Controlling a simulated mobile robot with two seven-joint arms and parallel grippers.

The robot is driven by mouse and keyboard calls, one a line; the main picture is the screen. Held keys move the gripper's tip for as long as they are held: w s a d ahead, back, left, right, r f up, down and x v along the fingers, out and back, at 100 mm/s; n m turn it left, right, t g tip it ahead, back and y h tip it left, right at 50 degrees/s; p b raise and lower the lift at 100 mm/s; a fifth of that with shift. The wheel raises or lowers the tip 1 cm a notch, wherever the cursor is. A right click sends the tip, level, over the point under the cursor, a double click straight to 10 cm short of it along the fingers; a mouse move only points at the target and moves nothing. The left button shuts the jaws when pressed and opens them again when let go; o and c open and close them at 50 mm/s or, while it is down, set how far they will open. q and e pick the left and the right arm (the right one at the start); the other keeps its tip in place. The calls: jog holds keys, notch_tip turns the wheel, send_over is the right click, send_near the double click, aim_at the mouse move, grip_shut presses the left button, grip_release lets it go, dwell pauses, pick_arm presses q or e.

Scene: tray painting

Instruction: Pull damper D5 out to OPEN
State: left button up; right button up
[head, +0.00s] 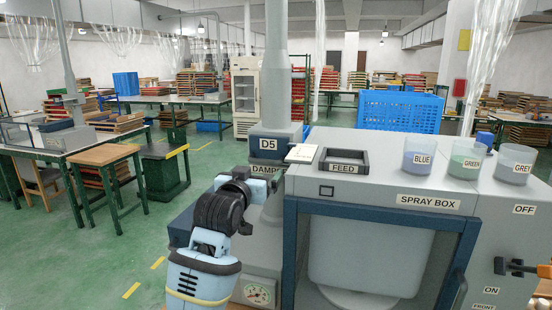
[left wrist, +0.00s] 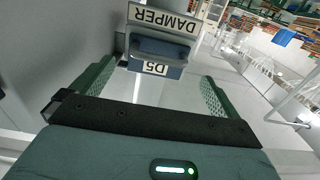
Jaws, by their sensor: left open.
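The D5 damper is a dark blue unit (head: 275,130) around the grey duct, with a white D5 label (head: 268,144) and a DAMPER label (head: 262,169) below, partly covered by my arm. In the left wrist view, the DAMPER sign (left wrist: 162,20), a blue block (left wrist: 160,47) and the D5 label (left wrist: 154,68) appear upside down ahead of the fingers. My left gripper (head: 262,180) is close in front of the unit, just under the DAMPER label; it also shows in the left wrist view (left wrist: 150,95). Its green fingers are wide apart with nothing between them. My right gripper is out of view.
The spray box (head: 428,199) stands right of the damper, with a FEED tray (head: 344,155) and BLUE (head: 419,157), GREEN (head: 466,160) and GREY (head: 514,165) cups on top. A black lever (head: 515,267) is on its right side. Green floor is open at left.

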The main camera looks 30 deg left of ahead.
aim_at(263, 162)
pick_arm(q)
jog(key=x, duration=0.5)
jog(key=shift+w+a+r, duration=0.1)
jog(key=shift+w+r, duration=0.15)
jog(key=shift+r, duration=0.1)
jog(key=shift+x, duration=1.05)
